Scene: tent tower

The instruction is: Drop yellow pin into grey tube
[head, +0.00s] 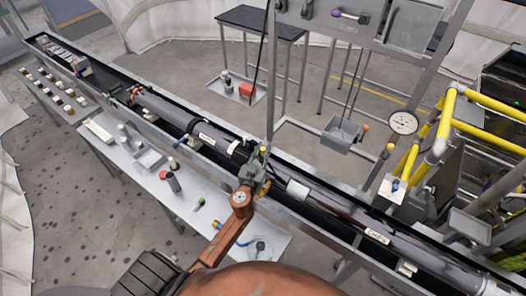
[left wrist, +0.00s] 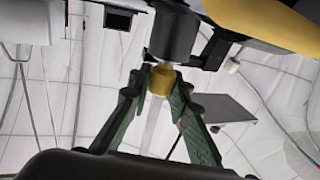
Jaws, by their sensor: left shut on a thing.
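My left gripper (head: 262,172) is above the long trough near the middle of the head view. In the left wrist view its green fingers (left wrist: 162,88) are shut on the yellow pin (left wrist: 162,79). A pale shaft shows between the fingers below the yellow part. A small yellow end (head: 264,149) shows at the gripper in the head view. A dark grey cylinder (left wrist: 175,35) is just above the pin in the left wrist view; I cannot tell if they touch. A long dark grey tube (head: 335,207) lies in the trough. My right gripper is not in view.
A grey side table (head: 150,188) with small bottles runs along the trough's near side. Yellow railings (head: 480,130), a round gauge (head: 403,123) and a post with an orange-yellow top (head: 389,148) stand right. A hanging grey box (head: 341,134) is beyond the trough.

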